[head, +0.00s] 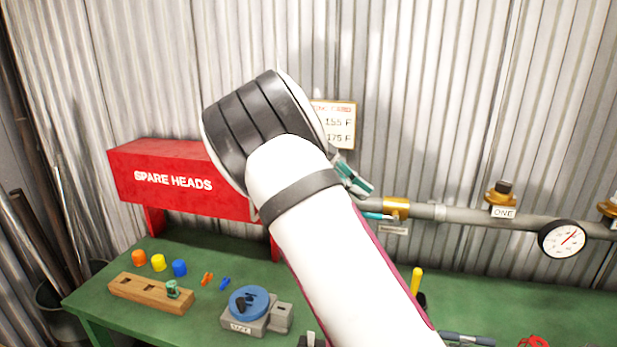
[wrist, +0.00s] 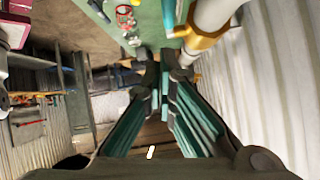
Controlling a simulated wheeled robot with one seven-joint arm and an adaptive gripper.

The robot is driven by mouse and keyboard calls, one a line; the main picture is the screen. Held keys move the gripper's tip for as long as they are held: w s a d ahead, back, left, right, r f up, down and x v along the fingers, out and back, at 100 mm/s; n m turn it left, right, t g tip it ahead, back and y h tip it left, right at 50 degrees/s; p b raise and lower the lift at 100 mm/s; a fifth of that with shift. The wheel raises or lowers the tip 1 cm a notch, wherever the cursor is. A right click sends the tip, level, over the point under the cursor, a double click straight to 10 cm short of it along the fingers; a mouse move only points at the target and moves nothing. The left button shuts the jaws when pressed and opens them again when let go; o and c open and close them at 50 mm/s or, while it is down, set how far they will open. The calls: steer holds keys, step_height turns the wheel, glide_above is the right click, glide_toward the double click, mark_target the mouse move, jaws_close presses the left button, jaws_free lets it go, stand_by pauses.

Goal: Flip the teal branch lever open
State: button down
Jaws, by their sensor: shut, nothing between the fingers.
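The teal branch lever (head: 376,216) shows as a short teal bar just left of the brass valve body (head: 396,207) on the grey pipe, partly hidden by my arm in the head view. In the wrist view the teal lever (wrist: 169,14) is at the top, beside the brass valve body (wrist: 205,38). My gripper (head: 358,184) is up and left of the lever in the head view, mostly behind my arm. In the wrist view my gripper (wrist: 164,72) is shut and empty, its fingertips close to the brass body. I cannot tell if they touch the lever.
The grey pipe (head: 455,214) runs right along the corrugated wall, past a fitting labelled ONE (head: 503,198) and a gauge (head: 563,239). A red SPARE HEADS box (head: 180,178) stands left. The green bench (head: 480,290) holds a wooden block (head: 150,292), caps and a yellow-handled tool (head: 417,281).

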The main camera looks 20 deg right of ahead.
steer(key=w+a+r+b, duration=0.2)
steer(key=w+a, duration=0.3)
steer(key=a, duration=0.3)
steer(key=shift+a+r, duration=0.15)
steer(key=shift+r, duration=0.05)
steer(key=s+d+r+n+t+y+p, duration=0.1)
steer(key=s+d+r+n+t+y, duration=0.15)
steer(key=s+n, duration=0.35)
steer(key=s+d+r+n+t+y, duration=0.1)
steer(key=s+d+n+y, duration=0.3)
steer(key=s, duration=0.4)
steer(key=s+a+f+n+t+y+p, duration=0.1)
steer(key=s+a+f+n+t, duration=0.1)
steer(key=s+a+n, duration=0.3)
steer(key=s+a+f+n+t+y+p, duration=0.1)
steer(key=s+a+n+t, duration=0.3)
steer(key=s+n, duration=0.7)
steer(key=s+a+f+y, duration=0.1)
steer(key=s, duration=0.6)
steer(key=shift+s+a+f+n, duration=0.2)
steer(key=shift+s+a+n, duration=0.15)
steer(key=shift+n, duration=0.05)
